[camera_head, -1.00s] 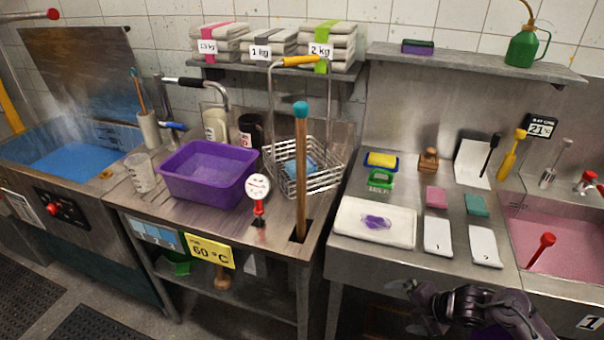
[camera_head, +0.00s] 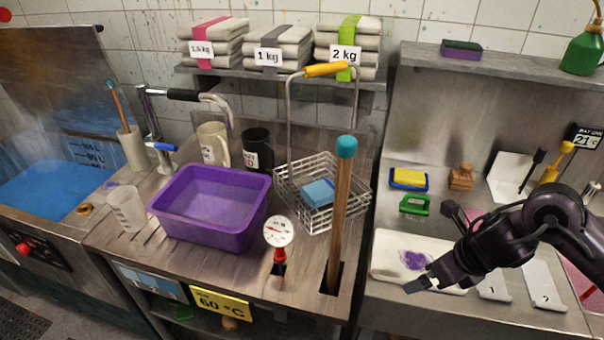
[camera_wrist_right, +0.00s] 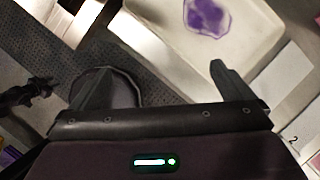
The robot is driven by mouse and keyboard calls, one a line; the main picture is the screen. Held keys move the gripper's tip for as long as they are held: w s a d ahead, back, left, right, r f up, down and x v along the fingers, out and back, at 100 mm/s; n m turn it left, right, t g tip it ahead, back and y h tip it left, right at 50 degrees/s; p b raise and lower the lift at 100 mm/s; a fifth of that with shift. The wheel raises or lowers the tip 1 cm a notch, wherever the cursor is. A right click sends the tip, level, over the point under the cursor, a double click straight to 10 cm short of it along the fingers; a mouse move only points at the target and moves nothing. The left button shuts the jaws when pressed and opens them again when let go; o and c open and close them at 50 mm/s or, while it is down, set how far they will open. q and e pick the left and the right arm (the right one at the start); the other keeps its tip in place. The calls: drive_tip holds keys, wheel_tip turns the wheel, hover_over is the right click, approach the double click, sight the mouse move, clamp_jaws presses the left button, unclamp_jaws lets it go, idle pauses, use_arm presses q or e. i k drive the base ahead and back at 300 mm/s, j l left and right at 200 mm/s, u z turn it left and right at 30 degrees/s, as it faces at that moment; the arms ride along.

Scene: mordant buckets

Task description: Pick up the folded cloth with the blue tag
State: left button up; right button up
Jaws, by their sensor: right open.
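Three stacks of folded pale cloths sit on the back shelf in the head view. Their bands are pink on the left stack (camera_head: 215,45), grey on the middle stack (camera_head: 283,49) and green on the right stack (camera_head: 348,47). I see no blue tag on any of them. A blue folded-looking piece (camera_head: 318,193) lies in the wire basket; I cannot tell whether it is cloth. My right gripper (camera_head: 435,248) is open and empty above the white tray, well right of and in front of the stacks. It also shows open in the wrist view (camera_wrist_right: 158,85). My left gripper is out of view.
The wire basket (camera_head: 290,201) with its tall yellow-handled frame stands below the stacks, beside a wooden pole (camera_head: 341,215). A purple tub (camera_head: 240,235) stands left of it. The white tray (camera_head: 385,255) holds a purple-stained patch. The shelf (camera_head: 420,60) at right is mostly bare.

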sight(319, 194)
drive_tip(key=i+j, duration=0.95)
drive_tip(key=i, duration=0.1)
